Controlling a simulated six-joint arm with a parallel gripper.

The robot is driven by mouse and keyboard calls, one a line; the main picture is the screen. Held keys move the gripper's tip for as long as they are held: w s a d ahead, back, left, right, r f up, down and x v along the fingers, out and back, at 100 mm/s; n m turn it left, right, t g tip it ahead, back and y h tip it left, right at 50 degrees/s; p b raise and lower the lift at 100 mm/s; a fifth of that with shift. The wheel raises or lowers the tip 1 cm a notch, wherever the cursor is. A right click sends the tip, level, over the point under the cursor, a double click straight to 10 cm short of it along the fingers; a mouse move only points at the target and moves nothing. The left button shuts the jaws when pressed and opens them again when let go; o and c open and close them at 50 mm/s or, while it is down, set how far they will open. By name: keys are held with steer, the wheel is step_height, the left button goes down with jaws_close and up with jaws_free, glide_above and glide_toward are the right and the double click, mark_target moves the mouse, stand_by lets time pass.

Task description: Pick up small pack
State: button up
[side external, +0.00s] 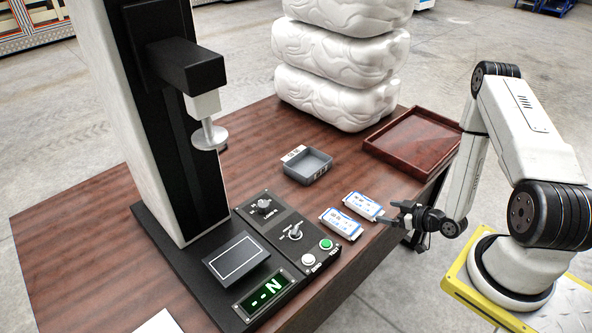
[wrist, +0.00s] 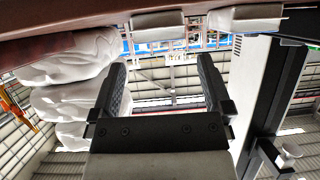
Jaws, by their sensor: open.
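Two small white packs with blue markings lie flat side by side on the wooden table: a nearer pack (side external: 341,223) and a farther pack (side external: 364,206). They look similar in size. My gripper (side external: 391,212) is open and empty, just right of the packs near the table edge, apart from both. In the wrist view the two fingers of my gripper (wrist: 163,62) stand wide apart with nothing between them. Two pale packs (wrist: 158,27) (wrist: 246,18) show at the top of that view, beyond the fingertips.
A grey bin (side external: 307,168) and a reddish-brown tray (side external: 408,147) sit behind the packs. A control panel (side external: 290,237) with knobs and buttons is left of them. A black test column (side external: 165,110) stands at left. White stacked bundles (side external: 338,65) stand at the back.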

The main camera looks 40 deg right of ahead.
mark_target(374, 209)
steer(key=shift+s+f, duration=0.1)
steer(key=shift+s, duration=0.1)
steer(key=shift+x, duration=1.3)
steer(key=shift+x, duration=2.6)
steer(key=c, duration=1.1)
